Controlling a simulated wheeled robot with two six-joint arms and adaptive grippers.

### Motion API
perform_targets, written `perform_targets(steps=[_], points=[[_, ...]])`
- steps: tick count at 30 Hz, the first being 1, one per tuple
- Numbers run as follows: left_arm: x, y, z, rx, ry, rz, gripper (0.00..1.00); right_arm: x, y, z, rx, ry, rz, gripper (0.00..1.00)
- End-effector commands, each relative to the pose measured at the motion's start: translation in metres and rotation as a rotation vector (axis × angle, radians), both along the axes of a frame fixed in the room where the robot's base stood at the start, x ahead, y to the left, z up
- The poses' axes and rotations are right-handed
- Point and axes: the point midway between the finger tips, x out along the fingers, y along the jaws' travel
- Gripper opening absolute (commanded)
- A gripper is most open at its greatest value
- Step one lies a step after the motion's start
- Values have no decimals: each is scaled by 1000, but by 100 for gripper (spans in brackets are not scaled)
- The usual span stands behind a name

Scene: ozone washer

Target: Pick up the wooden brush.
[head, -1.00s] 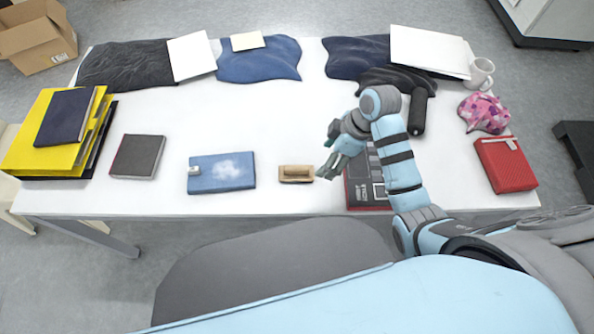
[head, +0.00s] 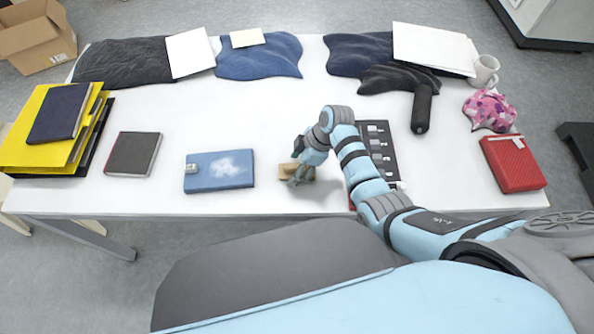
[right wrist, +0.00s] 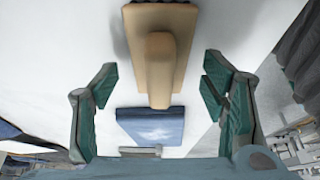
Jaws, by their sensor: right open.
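The wooden brush (head: 284,171) lies on the white table near its front edge, partly hidden by my right gripper in the head view. In the right wrist view the tan brush (right wrist: 160,65) shows its block and raised handle, between the two open fingers. My right gripper (head: 297,179) is open, at the brush's right part in the head view; its green-padded fingers (right wrist: 160,100) stand on either side of the brush with gaps. I cannot tell the exact height above it. My left gripper does not show.
A blue book (head: 220,170) lies left of the brush, and a dark notebook (head: 133,153) farther left. A dark labelled box (head: 378,140) is to the right, partly behind my arm. A red case (head: 513,163) lies far right. The table middle (head: 240,110) is clear.

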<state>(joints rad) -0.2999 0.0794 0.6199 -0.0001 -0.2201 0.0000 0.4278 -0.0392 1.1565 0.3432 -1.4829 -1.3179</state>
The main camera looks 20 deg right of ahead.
Motion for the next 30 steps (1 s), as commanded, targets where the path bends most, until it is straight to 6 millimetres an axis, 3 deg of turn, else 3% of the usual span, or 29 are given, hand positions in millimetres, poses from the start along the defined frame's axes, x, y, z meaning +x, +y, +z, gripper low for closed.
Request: perform_targets(steps=[3,12,14,23,26,30], points=[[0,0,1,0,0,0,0,0,0,2,0,-1,0,63],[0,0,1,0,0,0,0,0,0,2,0,-1,-1,15],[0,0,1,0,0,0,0,0,0,2,0,-1,0,8],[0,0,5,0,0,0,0,1,0,10,0,-3,-1,8],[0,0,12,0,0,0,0,1,0,28,1,-5,0,8],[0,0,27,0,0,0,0,2,0,77,1,-8,0,8]])
